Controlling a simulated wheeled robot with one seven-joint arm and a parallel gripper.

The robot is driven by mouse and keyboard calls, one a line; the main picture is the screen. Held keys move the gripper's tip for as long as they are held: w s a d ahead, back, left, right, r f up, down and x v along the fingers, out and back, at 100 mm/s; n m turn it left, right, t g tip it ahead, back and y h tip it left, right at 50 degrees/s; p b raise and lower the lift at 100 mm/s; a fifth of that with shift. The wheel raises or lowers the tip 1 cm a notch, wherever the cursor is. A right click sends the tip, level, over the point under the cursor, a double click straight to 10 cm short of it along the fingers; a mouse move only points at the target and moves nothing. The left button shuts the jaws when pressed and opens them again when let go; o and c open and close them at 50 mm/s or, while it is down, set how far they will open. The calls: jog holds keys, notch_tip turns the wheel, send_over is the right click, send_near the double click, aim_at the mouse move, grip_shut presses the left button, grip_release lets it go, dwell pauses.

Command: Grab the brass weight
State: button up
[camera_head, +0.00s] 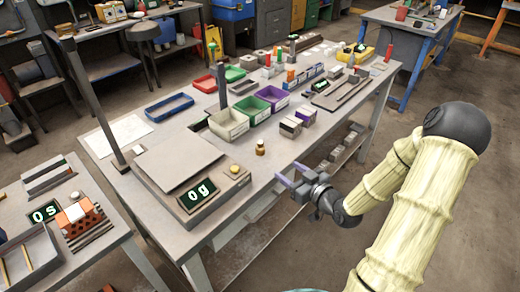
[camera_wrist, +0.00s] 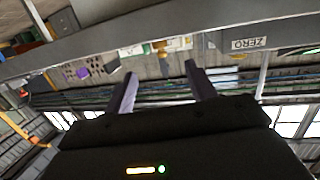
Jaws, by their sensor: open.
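The brass weight (camera_head: 260,147) is small and stands upright on the workbench (camera_head: 262,185), right of the scale (camera_head: 178,160) and near the bench's front edge. The scale's display (camera_head: 196,193) reads 0 g and its plate looks empty. My gripper (camera_head: 291,174) is open and empty at the front edge, to the lower right of the weight and apart from it. In the wrist view, my two fingers (camera_wrist: 160,78) are spread with nothing between them. A small brass-coloured shape (camera_wrist: 162,48) shows past them, too blurred to be sure of.
Open bins in white (camera_head: 229,124), green (camera_head: 253,109) and purple (camera_head: 272,97) stand behind the weight. Small blocks (camera_head: 291,126) stand to its right. The bench top around the weight is clear.

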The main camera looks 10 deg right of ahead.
send_near(263, 151)
jog(key=x, duration=0.5)
jog(key=shift+s+f, duration=0.1)
jog(key=shift+f, duration=0.2)
jog(key=x, duration=0.3)
jog(key=p+x, duration=0.1)
jog(key=x, duration=0.1)
jog(key=shift+w+r, duration=0.2)
jog(key=shift+r, duration=0.05)
jog(key=shift+c, duration=0.5)
jog(key=c, duration=1.1)
